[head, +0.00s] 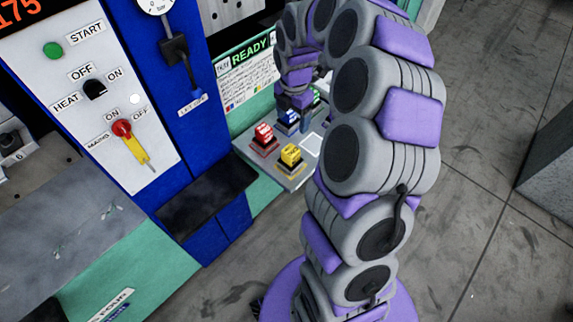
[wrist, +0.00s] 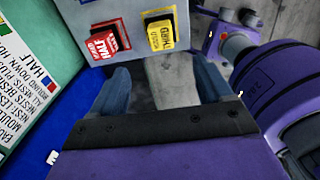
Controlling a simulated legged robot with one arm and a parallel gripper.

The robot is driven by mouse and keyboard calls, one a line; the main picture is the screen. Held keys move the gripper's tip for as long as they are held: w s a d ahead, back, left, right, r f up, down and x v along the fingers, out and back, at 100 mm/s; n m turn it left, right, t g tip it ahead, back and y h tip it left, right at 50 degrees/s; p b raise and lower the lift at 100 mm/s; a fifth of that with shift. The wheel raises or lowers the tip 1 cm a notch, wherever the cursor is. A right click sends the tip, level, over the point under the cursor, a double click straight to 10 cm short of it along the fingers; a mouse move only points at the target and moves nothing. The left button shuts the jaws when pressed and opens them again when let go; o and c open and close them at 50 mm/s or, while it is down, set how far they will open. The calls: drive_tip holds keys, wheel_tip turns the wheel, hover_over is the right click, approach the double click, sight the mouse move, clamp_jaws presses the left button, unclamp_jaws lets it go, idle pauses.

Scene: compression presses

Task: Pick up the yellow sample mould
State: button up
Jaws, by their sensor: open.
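The yellow sample mould (head: 291,156) stands on the near part of a pale tray in the head view. In the wrist view, the yellow mould (wrist: 160,33) is near the top, ahead of my fingertips and roughly in line with the gap between them. My gripper (wrist: 162,78) is open, with nothing between its two blue fingers. In the head view, my gripper (head: 294,101) is above the far part of the tray, beyond the yellow mould and apart from it. My arm hides part of the tray's far side.
A red mould (head: 264,137) stands left of the yellow one, and also shows in the wrist view (wrist: 107,41). Blue (head: 287,120) and green (head: 317,94) moulds are farther back, partly hidden. The blue press (head: 215,215) stands left of the tray (head: 296,183). Open floor (head: 480,190) lies right.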

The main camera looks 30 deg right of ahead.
drive_tip(key=b, duration=0.2)
hover_over(291, 150)
drive_tip(key=a, duration=0.1)
wheel_tip(291, 150, down, 8)
drive_tip(key=shift+w, duration=0.1)
drive_tip(key=f, duration=0.2)
drive_tip(key=f+b, duration=0.1)
drive_tip(key=f, duration=0.1)
drive_tip(key=shift+d, duration=0.4)
drive_tip(key=shift+d+f, duration=0.35)
drive_tip(key=shift+d, duration=0.05)
drive_tip(key=f+b, duration=0.1)
drive_tip(key=f, duration=0.1)
drive_tip(key=a+f+b, duration=0.1)
drive_tip(key=f, duration=0.1)
drive_tip(key=shift+a+f, duration=0.1)
drive_tip(key=shift+f, duration=0.25)
drive_tip(key=shift+d+r, duration=0.1)
drive_tip(key=shift+d, duration=0.2)
drive_tip(key=shift+c, duration=0.6)
drive_tip(key=shift+d, duration=0.15)
drive_tip(key=c, duration=0.3)
drive_tip(key=shift+a, duration=0.25)
drive_tip(key=c, duration=0.6)
clamp_jaws()
